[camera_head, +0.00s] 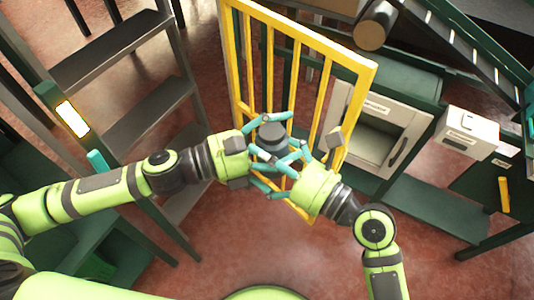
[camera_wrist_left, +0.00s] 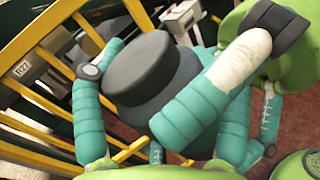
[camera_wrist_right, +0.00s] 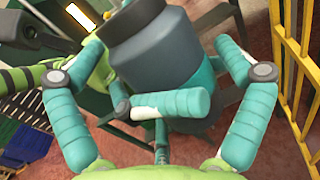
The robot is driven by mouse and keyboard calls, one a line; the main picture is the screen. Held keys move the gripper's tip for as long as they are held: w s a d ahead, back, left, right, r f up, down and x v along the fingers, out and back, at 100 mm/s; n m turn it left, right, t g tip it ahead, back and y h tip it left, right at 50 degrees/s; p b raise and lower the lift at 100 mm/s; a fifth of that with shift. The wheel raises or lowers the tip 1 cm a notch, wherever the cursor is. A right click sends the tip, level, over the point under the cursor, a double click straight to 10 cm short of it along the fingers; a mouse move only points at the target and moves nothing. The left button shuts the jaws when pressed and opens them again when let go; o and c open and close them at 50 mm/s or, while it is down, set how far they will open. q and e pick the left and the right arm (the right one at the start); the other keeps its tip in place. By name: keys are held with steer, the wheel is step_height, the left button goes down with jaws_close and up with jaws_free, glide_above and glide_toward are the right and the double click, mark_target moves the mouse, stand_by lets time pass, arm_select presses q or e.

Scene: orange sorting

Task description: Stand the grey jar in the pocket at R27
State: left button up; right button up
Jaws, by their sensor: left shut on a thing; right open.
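The grey jar (camera_head: 271,137) has a dark lid and a blue-grey body. It is held up in front of a yellow barred frame. My left gripper (camera_head: 293,137) is shut on it; the dark lid also shows close up in the left wrist view (camera_wrist_left: 140,70). My right gripper (camera_head: 265,163) is open, its fingers on both sides of the jar; in the right wrist view (camera_wrist_right: 158,60) the jar sits between them. I cannot tell whether they touch it. A small R27 label (camera_wrist_left: 22,70) shows past the yellow bars. Its pocket is not clear.
The yellow barred frame (camera_head: 233,70) stands just behind both grippers. A grey cabinet (camera_head: 378,135) with an opening is right of it, and a white box (camera_head: 468,130) is further right. Dark shelves (camera_head: 110,55) stand at left. Red floor (camera_head: 225,240) is open in front.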

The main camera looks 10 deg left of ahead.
steer(key=c, duration=1.2)
arm_select(q)
steer(key=o, duration=1.4)
steer(key=shift+c, duration=0.2)
arm_select(e)
steer(key=shift+c, duration=0.2)
